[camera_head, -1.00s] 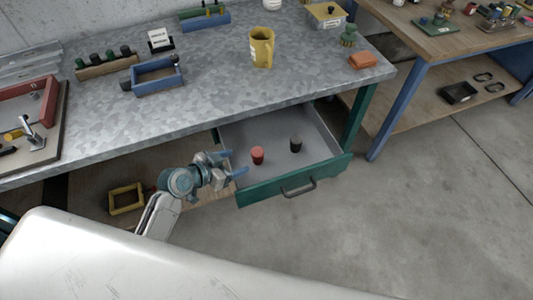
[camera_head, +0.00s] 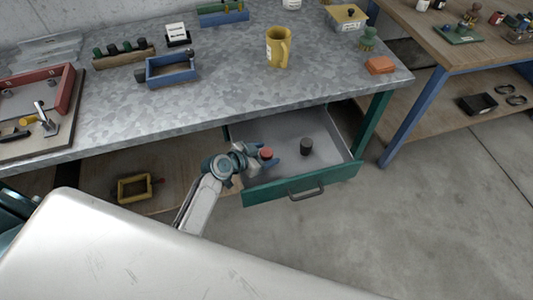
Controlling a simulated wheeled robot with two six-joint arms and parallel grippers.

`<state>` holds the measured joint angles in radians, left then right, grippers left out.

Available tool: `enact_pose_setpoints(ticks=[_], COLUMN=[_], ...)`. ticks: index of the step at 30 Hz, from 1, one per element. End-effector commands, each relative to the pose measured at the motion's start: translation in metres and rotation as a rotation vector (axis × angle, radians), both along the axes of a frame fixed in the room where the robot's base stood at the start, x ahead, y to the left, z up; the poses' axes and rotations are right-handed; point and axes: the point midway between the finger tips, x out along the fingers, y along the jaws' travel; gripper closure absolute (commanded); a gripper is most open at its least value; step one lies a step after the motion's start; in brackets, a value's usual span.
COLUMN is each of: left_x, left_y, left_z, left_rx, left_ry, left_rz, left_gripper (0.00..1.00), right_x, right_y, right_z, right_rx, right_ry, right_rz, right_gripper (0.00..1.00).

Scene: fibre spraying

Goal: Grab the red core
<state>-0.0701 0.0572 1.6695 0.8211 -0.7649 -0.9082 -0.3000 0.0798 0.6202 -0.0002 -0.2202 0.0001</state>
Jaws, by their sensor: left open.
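The red core (camera_head: 266,153) is a small upright cylinder in the open green drawer (camera_head: 300,184), near its left side. My left gripper (camera_head: 268,156) is inside the drawer with its blue fingers open around the red core. The near finger hides the core's lower part, and I cannot tell whether the fingers touch it. A black core (camera_head: 306,146) stands upright in the drawer to the right. My right gripper is not in view.
The grey worktop (camera_head: 225,95) lies above and behind the drawer. It carries a yellow mug (camera_head: 278,47), a blue frame (camera_head: 172,70) and an orange block (camera_head: 380,65). A yellow frame (camera_head: 134,189) is on the lower shelf. The drawer's right part is free.

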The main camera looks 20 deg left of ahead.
Motion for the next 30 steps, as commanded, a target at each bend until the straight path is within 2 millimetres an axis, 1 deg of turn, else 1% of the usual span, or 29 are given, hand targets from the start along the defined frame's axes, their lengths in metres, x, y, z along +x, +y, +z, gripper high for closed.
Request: enact_pose_setpoints(ticks=[1, 3, 6, 14, 15, 17, 18, 22, 30], left_x=[0.007, 0.013, 0.018, 0.02, 0.02, 0.02, 0.02, 0.02, 0.02], left_y=[-0.003, -0.007, -0.011, -0.012, -0.012, -0.012, -0.012, -0.012, -0.012], left_z=[0.003, -0.005, -0.009, -0.012, -0.012, -0.012, -0.012, -0.012, -0.011], left_rx=[-0.002, -0.003, -0.002, 0.0, 0.0, 0.0, 0.0, 0.0, 0.0], left_ry=[0.001, 0.003, 0.001, 0.001, 0.001, 0.001, 0.001, 0.001, 0.0], left_rz=[-0.001, 0.001, 0.001, 0.0, 0.0, 0.0, 0.0, 0.001, 0.001], left_gripper=[0.36, 0.36, 0.36, 0.36, 0.38, 0.5, 0.58, 0.84, 0.85], right_x=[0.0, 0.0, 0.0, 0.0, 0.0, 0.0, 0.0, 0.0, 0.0], right_y=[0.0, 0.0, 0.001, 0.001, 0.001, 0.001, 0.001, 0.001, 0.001], right_z=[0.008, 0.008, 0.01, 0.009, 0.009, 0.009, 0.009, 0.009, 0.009], right_rx=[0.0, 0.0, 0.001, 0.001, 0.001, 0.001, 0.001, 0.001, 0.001], right_ry=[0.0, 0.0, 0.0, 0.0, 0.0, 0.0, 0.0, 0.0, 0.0], right_rz=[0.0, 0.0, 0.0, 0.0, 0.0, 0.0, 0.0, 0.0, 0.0], right_gripper=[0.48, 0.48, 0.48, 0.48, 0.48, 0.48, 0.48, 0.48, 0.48])
